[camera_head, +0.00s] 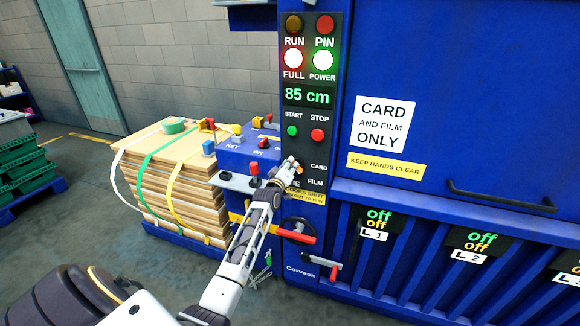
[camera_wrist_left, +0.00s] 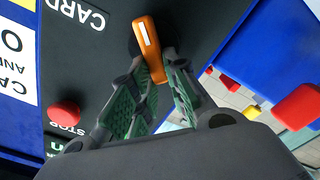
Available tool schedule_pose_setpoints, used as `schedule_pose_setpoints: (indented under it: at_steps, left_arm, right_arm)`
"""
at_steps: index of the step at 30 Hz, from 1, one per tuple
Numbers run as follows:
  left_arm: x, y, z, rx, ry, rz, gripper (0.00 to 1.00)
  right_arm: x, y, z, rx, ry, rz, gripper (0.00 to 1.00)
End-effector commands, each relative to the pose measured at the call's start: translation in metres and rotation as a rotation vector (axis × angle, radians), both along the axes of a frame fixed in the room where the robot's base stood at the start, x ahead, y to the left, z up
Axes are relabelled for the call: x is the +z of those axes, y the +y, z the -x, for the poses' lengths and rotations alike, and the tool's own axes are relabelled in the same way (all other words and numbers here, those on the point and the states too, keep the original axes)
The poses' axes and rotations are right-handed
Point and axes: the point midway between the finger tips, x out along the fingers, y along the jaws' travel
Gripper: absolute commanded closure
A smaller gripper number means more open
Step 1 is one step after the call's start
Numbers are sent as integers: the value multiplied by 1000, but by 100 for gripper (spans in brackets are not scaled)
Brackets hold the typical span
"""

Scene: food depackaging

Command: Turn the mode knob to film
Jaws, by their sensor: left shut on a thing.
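The mode knob is an orange bar with a white mark; it shows best in the left wrist view (camera_wrist_left: 147,42), on a dark panel. In the head view a bit of the orange knob (camera_head: 299,170) shows beside the fingers. The CARD label (camera_head: 319,167) and FILM label (camera_head: 315,182) stand to its right; another label below is partly hidden. My left gripper (camera_head: 290,170) is at the panel, its green-padded fingers (camera_wrist_left: 156,72) shut on the knob's near end. I cannot tell which label the knob points to. My right gripper is not in view.
A green start button (camera_head: 292,131) and red stop button (camera_head: 317,135) sit above the knob. A blue box (camera_head: 240,150) with levers juts out at left, beside a strapped cardboard stack (camera_head: 180,195).

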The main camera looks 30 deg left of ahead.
Motion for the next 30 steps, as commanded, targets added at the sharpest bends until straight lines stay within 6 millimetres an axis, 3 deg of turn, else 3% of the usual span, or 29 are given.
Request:
schedule_pose_setpoints:
  at_steps: [1,2,6,20,30]
  left_arm:
    - [-1,0,0,0,2,-1,100]
    - [-1,0,0,0,2,-1,80]
    - [-1,0,0,1,1,-1,62]
    - [0,0,2,0,0,-2,62]
    - [-2,-5,22,0,2,-2,62]
  right_arm:
    - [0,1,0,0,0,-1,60]
    - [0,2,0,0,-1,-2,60]
    - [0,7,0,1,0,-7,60]
    - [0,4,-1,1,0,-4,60]
    - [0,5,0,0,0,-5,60]
